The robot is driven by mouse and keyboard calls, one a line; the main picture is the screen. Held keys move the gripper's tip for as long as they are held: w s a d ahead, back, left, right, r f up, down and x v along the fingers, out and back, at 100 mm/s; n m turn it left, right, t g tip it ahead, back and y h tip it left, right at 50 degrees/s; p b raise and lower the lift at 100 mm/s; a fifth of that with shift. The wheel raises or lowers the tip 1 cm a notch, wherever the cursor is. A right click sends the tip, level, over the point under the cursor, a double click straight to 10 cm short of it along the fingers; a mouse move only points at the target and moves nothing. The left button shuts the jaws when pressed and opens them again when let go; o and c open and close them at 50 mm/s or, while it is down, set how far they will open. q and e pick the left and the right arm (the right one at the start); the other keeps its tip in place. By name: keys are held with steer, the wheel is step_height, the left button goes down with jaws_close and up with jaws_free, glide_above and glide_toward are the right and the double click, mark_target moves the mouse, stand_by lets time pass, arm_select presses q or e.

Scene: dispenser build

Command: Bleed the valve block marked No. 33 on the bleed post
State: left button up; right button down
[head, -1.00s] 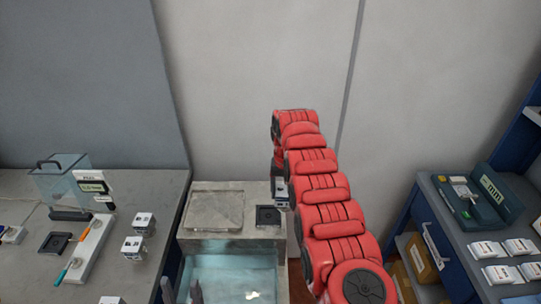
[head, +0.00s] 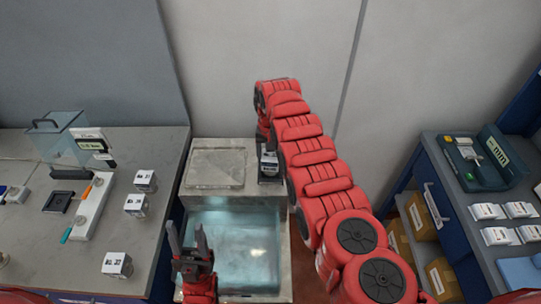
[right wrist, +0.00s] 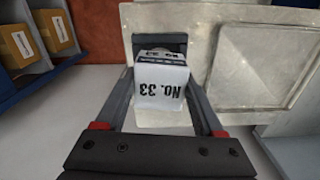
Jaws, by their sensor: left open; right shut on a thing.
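The valve block (right wrist: 160,85), a white cube with a dark top edge, reads "No. 33" upside down in the right wrist view. My right gripper (right wrist: 160,100) is shut on it. In the head view the block (head: 269,160) is at the back right of the water basin, over a dark square pad (head: 271,181) that it mostly hides. I cannot tell whether it touches the pad. My left gripper (head: 187,238) is open and empty at the basin's left edge. I cannot single out the bleed post by any label.
The water basin (head: 285,270) has a grey stone surround. On the left table are several white blocks (head: 136,204), a white tray (head: 93,210) with orange and teal tools, a black plate (head: 57,203) and a clear box (head: 60,140). The right bench holds a green case (head: 470,172) and white blocks (head: 488,211).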

steer(key=shift+w+f, duration=0.1)
steer(key=shift+f, duration=0.05)
steer(key=shift+p, duration=0.4)
stand_by(1.1)
steer(key=shift+f+b, duration=0.6)
stand_by(0.3)
steer(key=shift+c, duration=1.4)
jaws_free()
